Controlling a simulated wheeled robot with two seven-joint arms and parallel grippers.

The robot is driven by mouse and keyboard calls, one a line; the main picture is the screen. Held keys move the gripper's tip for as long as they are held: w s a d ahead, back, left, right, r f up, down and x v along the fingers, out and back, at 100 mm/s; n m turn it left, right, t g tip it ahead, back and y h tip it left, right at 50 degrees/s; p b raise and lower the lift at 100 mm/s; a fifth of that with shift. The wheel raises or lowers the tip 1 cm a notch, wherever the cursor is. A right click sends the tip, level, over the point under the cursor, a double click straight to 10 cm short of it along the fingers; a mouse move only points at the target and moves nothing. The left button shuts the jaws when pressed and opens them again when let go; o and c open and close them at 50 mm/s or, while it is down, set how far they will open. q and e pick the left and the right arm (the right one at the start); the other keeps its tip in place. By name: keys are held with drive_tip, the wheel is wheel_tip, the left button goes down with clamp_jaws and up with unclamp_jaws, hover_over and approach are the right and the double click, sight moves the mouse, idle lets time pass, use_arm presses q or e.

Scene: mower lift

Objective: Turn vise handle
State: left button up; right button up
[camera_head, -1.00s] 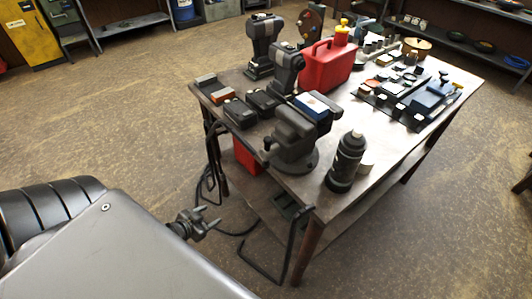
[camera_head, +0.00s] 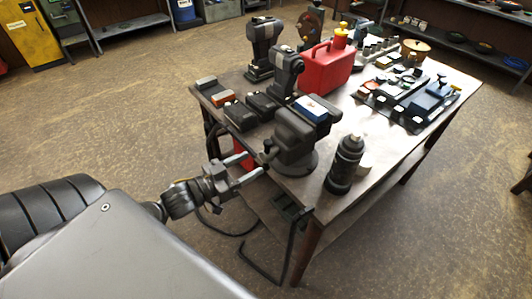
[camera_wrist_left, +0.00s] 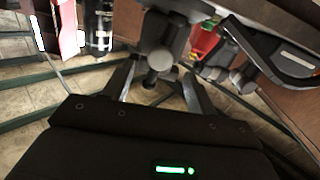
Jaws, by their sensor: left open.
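The grey vise (camera_head: 296,136) is mounted on the near left corner of the workbench. Its handle (camera_head: 268,147) sits at the vise's left end, facing my left arm. My left gripper (camera_head: 254,165) is open and empty, its two fingers pointing at the handle from just off the bench edge. In the left wrist view the fingers (camera_wrist_left: 160,72) stand apart, with the round-ended vise handle (camera_wrist_left: 160,59) ahead between their tips. I cannot tell whether the fingers touch it. My right gripper is not in view.
The workbench (camera_head: 385,148) also bears a black bottle (camera_head: 346,162), a red jerrycan (camera_head: 326,68), cordless drills (camera_head: 286,72) and several dark battery packs. A black cable lies on the floor below my left gripper. The floor left of the bench is otherwise open.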

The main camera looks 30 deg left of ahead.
sight(263, 157)
use_arm(q)
drive_tip(key=p+x, duration=0.1)
drive_tip(key=x, duration=0.5)
drive_tip(key=shift+w+d, duration=0.15)
drive_tip(key=shift+w, duration=0.1)
drive_tip(key=c, duration=1)
